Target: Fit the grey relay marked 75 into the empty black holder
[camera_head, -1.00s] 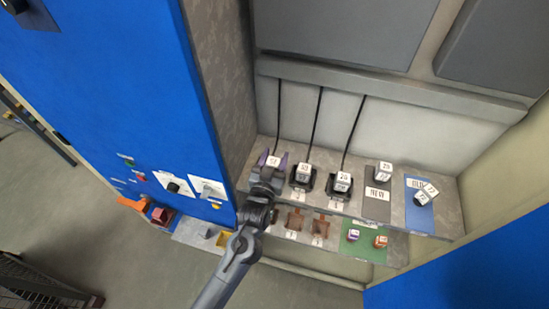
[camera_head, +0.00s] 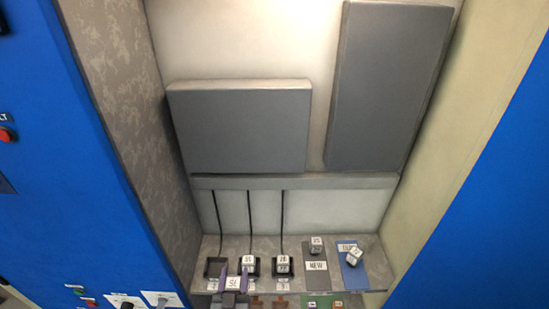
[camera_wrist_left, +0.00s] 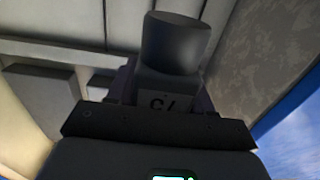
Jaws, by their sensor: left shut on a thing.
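My left gripper (camera_head: 234,286) is at the bottom of the head view, its purple fingers shut on the grey relay marked 75 (camera_head: 233,284), whose label reads upside down. The empty black holder (camera_head: 215,261) is the leftmost on the shelf; its dark inside shows just behind and left of the relay. The relay appears apart from it, but the height between them is unclear. My right gripper is not in view.
Black holders in the middle (camera_head: 241,273) and right (camera_head: 274,271) hold white-labelled relays. A grey mat marked NEW (camera_head: 316,278) and a blue mat (camera_head: 354,282) carry relays at the right. A lower shelf is partly visible. A patterned wall (camera_head: 140,110) stands left.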

